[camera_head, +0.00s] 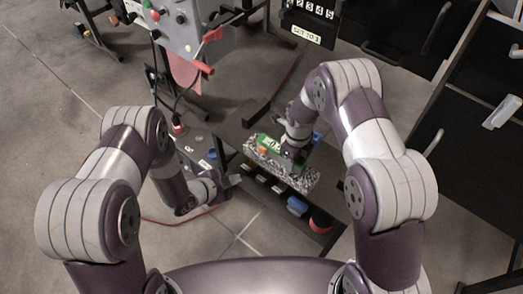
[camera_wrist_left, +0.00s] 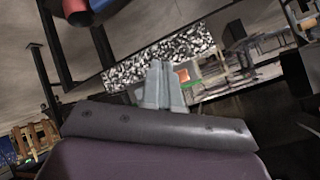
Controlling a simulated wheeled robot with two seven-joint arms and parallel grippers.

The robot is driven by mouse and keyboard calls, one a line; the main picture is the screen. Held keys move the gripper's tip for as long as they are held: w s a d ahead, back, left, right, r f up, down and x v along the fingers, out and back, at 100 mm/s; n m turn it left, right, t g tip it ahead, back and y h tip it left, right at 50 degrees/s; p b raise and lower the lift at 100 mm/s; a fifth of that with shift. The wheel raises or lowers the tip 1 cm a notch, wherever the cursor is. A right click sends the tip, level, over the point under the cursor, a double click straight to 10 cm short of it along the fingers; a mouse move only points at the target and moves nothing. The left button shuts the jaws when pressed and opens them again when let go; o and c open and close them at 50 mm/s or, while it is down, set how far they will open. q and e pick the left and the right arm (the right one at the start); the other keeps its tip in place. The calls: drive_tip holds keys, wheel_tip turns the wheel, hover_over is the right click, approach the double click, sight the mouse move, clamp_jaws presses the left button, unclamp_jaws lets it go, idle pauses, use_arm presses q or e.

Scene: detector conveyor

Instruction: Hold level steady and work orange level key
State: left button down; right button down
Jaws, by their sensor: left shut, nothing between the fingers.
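The level (camera_head: 262,141) shows as a green-labelled body along a black-and-white speckled block (camera_head: 299,182) in the head view. The speckled block also shows in the left wrist view (camera_wrist_left: 135,70). A small orange key (camera_head: 263,151) sits at the level's near left part; an orange patch shows beside my fingers in the left wrist view (camera_wrist_left: 183,75). My left gripper (camera_head: 234,180) is shut and empty, left of the block and apart from it. My right gripper (camera_head: 292,152) is over the level's middle; its fingers are hidden by its own wrist.
A dark bench (camera_head: 237,133) carries the block, with blue pieces (camera_head: 297,206) and a red round piece (camera_head: 320,221) at its near side. A grey control box (camera_head: 180,22) stands beyond. Dark cabinets stand right.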

use_arm(q)
drive_tip(key=shift+w+d, duration=1.45)
drive_tip(key=shift+w, duration=0.25)
drive_tip(key=shift+w+d, duration=1.45)
drive_tip(key=shift+w, duration=0.2)
drive_tip(key=shift+w+d, duration=0.1)
drive_tip(key=shift+w+d, duration=0.2)
drive_tip(key=shift+w+d, duration=0.3)
drive_tip(key=shift+w, duration=0.1)
idle(0.6)
drive_tip(key=shift+s+a, duration=0.6)
drive_tip(key=shift+s, duration=0.1)
drive_tip(key=shift+s+a, duration=1.65)
drive_tip(key=shift+s, duration=0.25)
